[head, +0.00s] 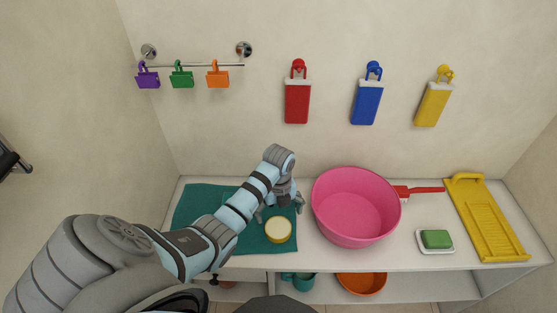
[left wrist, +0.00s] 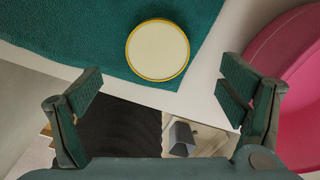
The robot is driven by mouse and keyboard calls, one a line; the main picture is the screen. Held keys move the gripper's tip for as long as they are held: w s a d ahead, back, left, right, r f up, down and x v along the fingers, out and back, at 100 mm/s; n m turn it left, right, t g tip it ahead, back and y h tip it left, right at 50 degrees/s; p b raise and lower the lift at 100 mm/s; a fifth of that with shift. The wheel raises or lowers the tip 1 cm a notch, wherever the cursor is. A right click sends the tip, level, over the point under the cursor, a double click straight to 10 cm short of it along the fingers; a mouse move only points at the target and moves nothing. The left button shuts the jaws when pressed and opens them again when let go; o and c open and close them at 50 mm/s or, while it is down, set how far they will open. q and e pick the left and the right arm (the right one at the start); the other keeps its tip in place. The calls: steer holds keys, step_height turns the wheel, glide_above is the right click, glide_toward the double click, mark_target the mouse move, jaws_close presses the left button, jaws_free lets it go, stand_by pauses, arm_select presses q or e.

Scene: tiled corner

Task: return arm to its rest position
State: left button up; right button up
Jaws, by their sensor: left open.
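My left arm reaches in from the left over the counter, and my left gripper (head: 281,208) hangs above the teal towel (head: 195,203). In the left wrist view the left gripper (left wrist: 160,88) has its two fingers wide apart with nothing between them. A round yellow-rimmed tin with a pale top (head: 278,230) sits on the towel just in front of the gripper. It also shows in the left wrist view (left wrist: 158,50), apart from both fingers. My right gripper is not in view.
A pink basin (head: 355,205) stands close to the right of the gripper. Further right are a red-handled brush (head: 425,190), green soap (head: 436,239) on a white dish and a yellow washboard (head: 485,220). Hooks and a rail with hanging items line the wall. Below, a shelf holds an orange bowl (head: 361,284).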

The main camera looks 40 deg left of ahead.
arm_select(q)
step_height(320, 180, up, 4)
steer(key=shift+r, duration=0.15)
stand_by(0.4)
steer(key=s+d+f+n+t, duration=0.1)
steer(key=s+d+f+n, duration=0.15)
steer(key=s+n, duration=0.25)
steer(key=s+d+f+n+t, duration=0.1)
steer(key=s+d+f+n, duration=0.15)
steer(key=s+n, duration=0.35)
steer(key=s+d+r+n+t, duration=0.2)
steer(key=s+d+r+n, duration=0.1)
steer(key=s+n, duration=0.75)
step_height(320, 180, down, 20)
steer(key=a+n+g+b, duration=0.2)
steer(key=s+f+b, duration=0.2)
steer(key=s+f, duration=1.3)
steer(key=f, duration=0.1)
steer(key=shift+a+g+y+b, duration=0.35)
steer(key=shift+a+g+y, duration=0.05)
steer(key=shift+a, duration=0.05)
